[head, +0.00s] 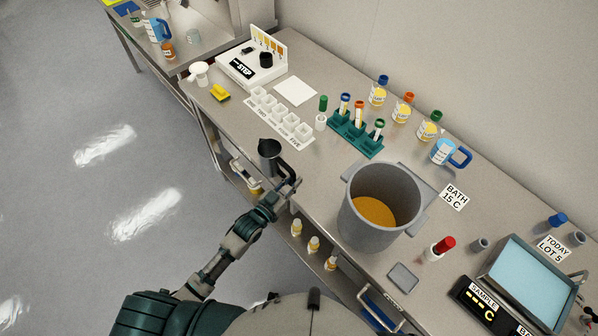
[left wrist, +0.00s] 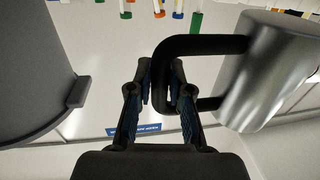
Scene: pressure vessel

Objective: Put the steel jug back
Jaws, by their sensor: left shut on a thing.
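The steel jug (head: 268,148) is at the front edge of the bench in the head view, left of the big grey pot. In the left wrist view the jug (left wrist: 268,72) shows as a shiny metal cylinder at the right, with a black loop handle (left wrist: 205,45). My left gripper (head: 287,180) is shut on the handle, its two fingers (left wrist: 162,85) on either side of it. Whether the jug touches the bench is unclear. My right gripper is not in view.
The grey pot (head: 350,222) holding orange liquid stands right of my left gripper. Behind the jug are a strip of white cups (head: 282,116) and a green tube rack (head: 355,140). A blue-handled jug (head: 447,153) stands farther back.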

